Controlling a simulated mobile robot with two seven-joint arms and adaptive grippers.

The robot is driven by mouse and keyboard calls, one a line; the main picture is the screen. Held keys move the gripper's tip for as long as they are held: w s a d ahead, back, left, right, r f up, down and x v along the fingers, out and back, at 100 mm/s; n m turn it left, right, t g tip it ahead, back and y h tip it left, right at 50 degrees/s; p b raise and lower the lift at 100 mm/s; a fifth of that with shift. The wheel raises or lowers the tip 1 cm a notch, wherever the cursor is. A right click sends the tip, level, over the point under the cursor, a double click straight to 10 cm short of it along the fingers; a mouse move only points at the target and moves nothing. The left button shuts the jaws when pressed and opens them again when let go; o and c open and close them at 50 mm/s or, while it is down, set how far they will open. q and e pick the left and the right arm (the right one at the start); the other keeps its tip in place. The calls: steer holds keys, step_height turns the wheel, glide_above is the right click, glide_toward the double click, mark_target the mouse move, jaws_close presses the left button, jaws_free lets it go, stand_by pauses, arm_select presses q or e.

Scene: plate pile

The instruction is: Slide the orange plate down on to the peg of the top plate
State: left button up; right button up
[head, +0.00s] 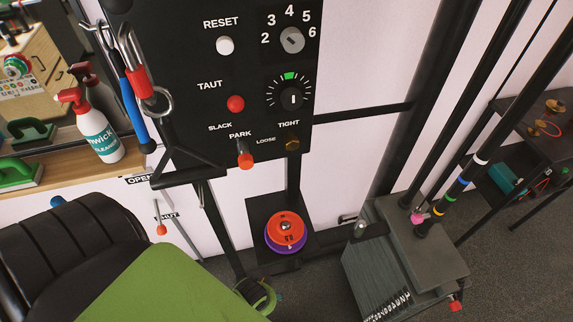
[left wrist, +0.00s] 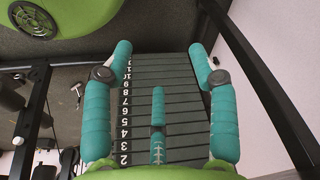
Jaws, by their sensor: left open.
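The orange plate (head: 287,230) is a round disc with a small metal piece at its middle. It lies on a purple plate (head: 272,247), whose edge shows below it, on a dark square base (head: 262,210). To the right stands a grey weight stack (head: 385,270); its top plate (head: 425,240) has a small metallic upright (head: 360,229) near its left corner, which may be the peg. In the left wrist view my left gripper (left wrist: 160,48) has its teal fingers spread, with nothing between them. The numbered stack (left wrist: 165,95) lies beyond them. My right gripper is in neither view.
Dark bars (head: 470,120) with coloured bands run to the stack. A spray bottle (head: 95,130) and green-handled tools (head: 20,172) sit on a shelf at left. Grey floor (head: 325,275) shows between base and stack.

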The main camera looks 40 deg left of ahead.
arm_select(q)
steer(key=w+r+p, duration=0.1)
steer(key=r+p, duration=0.3)
steer(key=r, duration=0.9)
steer(key=w+r+t+p, duration=0.1)
steer(key=r+p, duration=0.3)
steer(key=r, duration=0.9)
steer(key=w+r+p, duration=0.2)
steer(key=r+p, duration=0.2)
steer(key=r, duration=0.9)
steer(key=n+g, duration=0.3)
steer(key=n, duration=2.2)
glide_above(285, 226)
step_height(285, 226, down, 10)
steer(key=f+b, duration=0.1)
steer(key=f, duration=0.5)
steer(key=shift+w+f, duration=0.1)
steer(key=shift+w, duration=0.1)
steer(key=shift+w+f+b, duration=0.1)
steer(key=shift+f+b, duration=0.95)
steer(key=shift+f, duration=0.65)
steer(key=shift+s, duration=0.25)
